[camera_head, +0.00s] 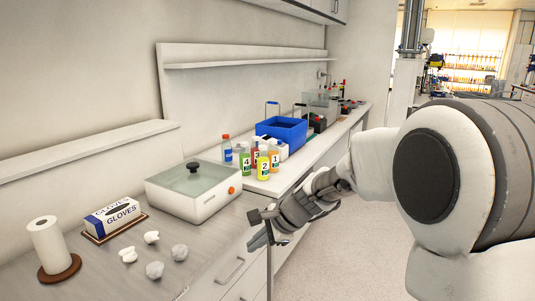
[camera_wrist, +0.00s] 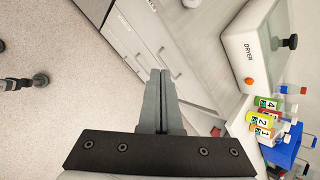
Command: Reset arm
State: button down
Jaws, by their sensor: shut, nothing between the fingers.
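My gripper (camera_head: 262,238) hangs beside the front edge of the counter, over the drawer fronts, in the head view. In the wrist view the two fingers of my gripper (camera_wrist: 161,74) lie together, shut, with nothing between them. My arm reaches in from the right of the head view. The gripper is apart from the bottles and the dryer.
A white dryer (camera_head: 208,204) stands on the counter, with numbered juice bottles (camera_head: 263,167) and a blue basket (camera_head: 281,130) behind it. A glove box (camera_head: 115,216), a paper roll (camera_head: 47,246) and crumpled white pieces (camera_head: 155,269) lie nearer. The floor (camera_head: 345,240) is clear.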

jog(key=s+d+r+n+h+p, duration=0.1)
jog(key=s+d+r+n, duration=0.3)
jog(key=s, duration=0.5)
jog(key=s+d+r+n+t+h+p, duration=0.1)
jog(key=s+d+r+n+h+p, duration=0.1)
jog(key=s+d, duration=0.5)
jog(key=s+d+r+n+h+p, duration=0.1)
jog(key=s+d+r+n+h, duration=0.2)
jog(key=s+d+r+n, duration=0.3)
jog(key=s+r+n, duration=0.1)
jog(key=s+n, duration=0.1)
jog(key=s, duration=0.3)
jog(key=shift+p, duration=0.3)
